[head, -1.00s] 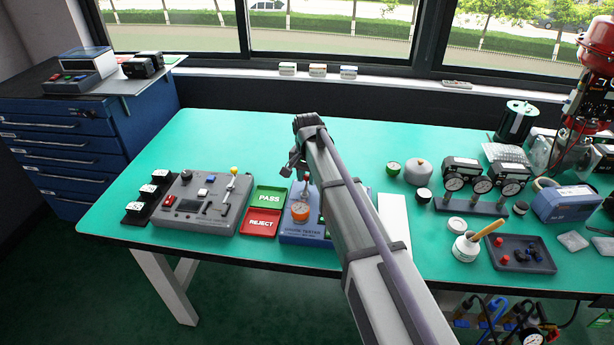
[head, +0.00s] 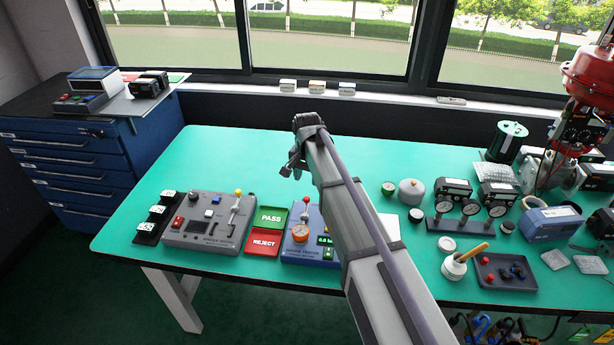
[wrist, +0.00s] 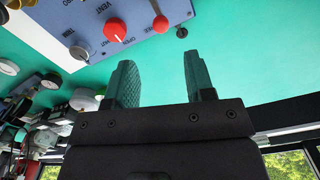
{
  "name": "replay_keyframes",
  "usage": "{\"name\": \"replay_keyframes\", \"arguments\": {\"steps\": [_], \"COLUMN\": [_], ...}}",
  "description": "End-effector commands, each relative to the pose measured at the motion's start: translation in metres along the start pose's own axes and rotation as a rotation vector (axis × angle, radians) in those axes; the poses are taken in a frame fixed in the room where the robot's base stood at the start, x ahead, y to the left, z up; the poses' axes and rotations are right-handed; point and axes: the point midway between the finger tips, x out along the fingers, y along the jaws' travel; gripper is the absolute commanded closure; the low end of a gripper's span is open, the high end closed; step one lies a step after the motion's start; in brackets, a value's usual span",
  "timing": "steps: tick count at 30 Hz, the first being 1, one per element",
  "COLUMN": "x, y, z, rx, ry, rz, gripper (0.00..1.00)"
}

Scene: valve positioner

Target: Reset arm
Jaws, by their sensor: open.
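My arm reaches over the green bench in the head view, and my gripper (head: 292,168) hangs at its far end, small and partly turned away. In the wrist view its two ridged fingers (wrist: 162,78) stand apart with nothing between them. Beyond the fingers the wrist view shows a blue-grey panel with a red knob (wrist: 115,30) marked VENT and OPEN and a small red ball (wrist: 182,33). In the head view the blue tester (head: 300,252) with an orange dial (head: 301,235) sits below the gripper, partly hidden by my arm.
A green PASS tray (head: 271,217) and red REJECT tray (head: 263,242) lie beside a grey control box (head: 208,226). Gauged units (head: 470,208), a brush pot (head: 454,266) and a dark parts tray (head: 505,290) stand right. The back middle of the bench (head: 230,150) is clear.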

Motion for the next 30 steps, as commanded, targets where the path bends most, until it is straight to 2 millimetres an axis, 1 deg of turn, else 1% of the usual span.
{"name": "replay_keyframes", "arguments": {"steps": [1, 2, 15, 17, 18, 19, 20, 21, 23, 24, 27, 30], "x": [-0.014, -0.015, -0.012, -0.012, -0.012, -0.012, -0.012, -0.012, -0.012, -0.012, -0.012, -0.012], "y": [0.000, 0.000, 0.000, 0.000, 0.002, 0.009, 0.023, 0.047, 0.088, 0.116, 0.176, 0.215], "z": [0.000, 0.000, 0.000, 0.000, 0.002, 0.012, 0.028, 0.051, 0.085, 0.107, 0.154, 0.184], "rx": [0.000, 0.000, -0.002, -0.034, -0.088, -0.149, -0.218, -0.299, -0.401, -0.456, -0.534, -0.528], "ry": [0.000, 0.000, 0.000, 0.000, 0.000, 0.000, 0.000, 0.000, 0.000, 0.000, 0.000, 0.000], "rz": [0.000, 0.000, 0.000, 0.000, 0.000, 0.000, 0.001, 0.001, 0.001, 0.001, 0.001, 0.001], "gripper": [0.51, 0.51, 0.51, 0.51, 0.51, 0.51, 0.51, 0.51, 0.51, 0.51, 0.51, 0.51]}}
